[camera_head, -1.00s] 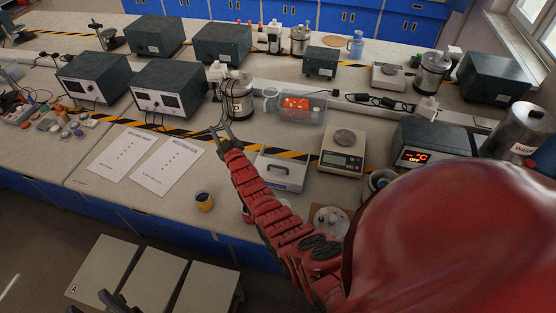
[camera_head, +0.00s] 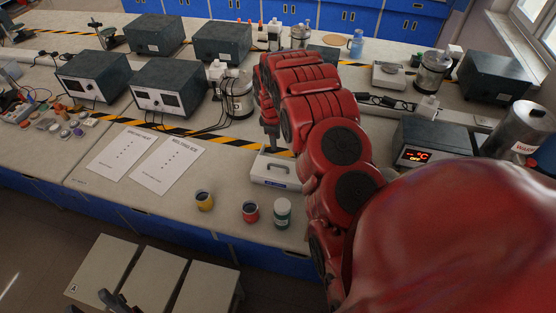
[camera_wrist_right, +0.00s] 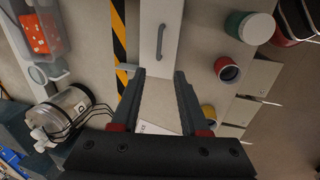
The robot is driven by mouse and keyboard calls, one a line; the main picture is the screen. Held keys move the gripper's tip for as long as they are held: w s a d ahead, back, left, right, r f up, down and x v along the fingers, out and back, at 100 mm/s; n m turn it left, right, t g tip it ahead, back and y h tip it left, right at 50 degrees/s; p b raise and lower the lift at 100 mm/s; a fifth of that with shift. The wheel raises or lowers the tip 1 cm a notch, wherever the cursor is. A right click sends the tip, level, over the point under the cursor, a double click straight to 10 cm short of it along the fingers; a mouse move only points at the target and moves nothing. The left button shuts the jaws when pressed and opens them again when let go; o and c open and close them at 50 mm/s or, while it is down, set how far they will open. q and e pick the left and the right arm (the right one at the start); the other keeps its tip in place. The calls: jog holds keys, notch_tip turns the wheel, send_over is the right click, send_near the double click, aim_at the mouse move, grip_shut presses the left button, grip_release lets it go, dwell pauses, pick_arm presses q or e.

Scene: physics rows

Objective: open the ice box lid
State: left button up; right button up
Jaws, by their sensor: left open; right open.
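The ice box (camera_head: 274,177) is a low white box with a grey handle on top, on the front part of the bench. Its lid looks closed. In the right wrist view, the ice box (camera_wrist_right: 171,20) and its handle (camera_wrist_right: 160,40) lie just beyond the fingertips. My right gripper (camera_head: 270,150) points down near the box's back left side, partly hidden by my red arm. In the wrist view my right gripper (camera_wrist_right: 160,75) is open and empty, with no visible contact with the handle. My left gripper (camera_head: 113,297) is open and empty at the lower left, away from the box.
A yellow cup (camera_head: 204,201), a red cup (camera_head: 250,212) and a green jar (camera_head: 282,213) stand in front of the box. A steel flask with cables (camera_head: 238,100) stands behind left. Two paper sheets (camera_head: 167,166) lie left. A clear bin (camera_wrist_right: 35,28) shows in the wrist view.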

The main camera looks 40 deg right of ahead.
jog(key=b, duration=1.2)
send_near(278, 172)
jog(key=shift+w+d+f+p, duration=0.3)
jog(key=shift+f+p, duration=0.15)
jog(key=shift+w+d+f+p, duration=0.25)
jog(key=shift+d+f+p, duration=0.05)
jog(key=shift+f+p, duration=0.15)
jog(key=shift+f, duration=0.6)
jog(key=shift+w+d+f, duration=0.1)
jog(key=shift+d+f, duration=0.05)
jog(key=shift+f, duration=0.35)
grip_shut()
